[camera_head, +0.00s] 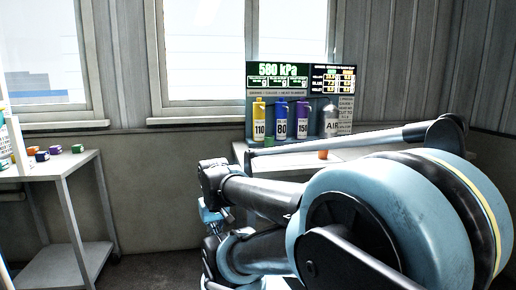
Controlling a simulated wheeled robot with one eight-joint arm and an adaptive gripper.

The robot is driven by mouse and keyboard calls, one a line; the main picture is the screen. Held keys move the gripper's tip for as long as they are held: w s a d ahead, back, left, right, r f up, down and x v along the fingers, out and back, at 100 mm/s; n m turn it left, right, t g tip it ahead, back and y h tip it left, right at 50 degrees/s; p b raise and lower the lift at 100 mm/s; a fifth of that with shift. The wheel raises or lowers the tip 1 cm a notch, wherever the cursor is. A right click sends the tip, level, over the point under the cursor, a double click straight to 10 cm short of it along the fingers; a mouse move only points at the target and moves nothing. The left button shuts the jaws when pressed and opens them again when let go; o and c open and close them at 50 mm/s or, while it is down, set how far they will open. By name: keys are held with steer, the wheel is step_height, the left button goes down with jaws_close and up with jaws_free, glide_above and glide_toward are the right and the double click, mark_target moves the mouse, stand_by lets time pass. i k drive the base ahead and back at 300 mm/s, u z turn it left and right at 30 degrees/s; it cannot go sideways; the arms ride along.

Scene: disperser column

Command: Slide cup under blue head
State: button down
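The disperser station (347,118) stands on a white table at the back, right of centre. A blue canister (281,120) marked 80 is in it, between a yellow canister (258,120) marked 110 and a purple canister (302,120) marked 150. What is below the blue canister is hidden by my arm or too small to make out. A small green item (269,143) shows low between yellow and blue. A small orange item (323,155) is on the table in front; I cannot tell whether either is the cup. My gripper is not visible, only my arm links.
A grey tank marked AIR (331,122) stands right of the purple canister. A display (285,75) above reads 580 kPa. A side table (52,165) at left carries several small coloured items (56,150). Floor is clear between the tables at left. My large arm covers the lower right.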

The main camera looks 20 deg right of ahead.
mark_target(269, 140)
steer(key=i, duration=0.95)
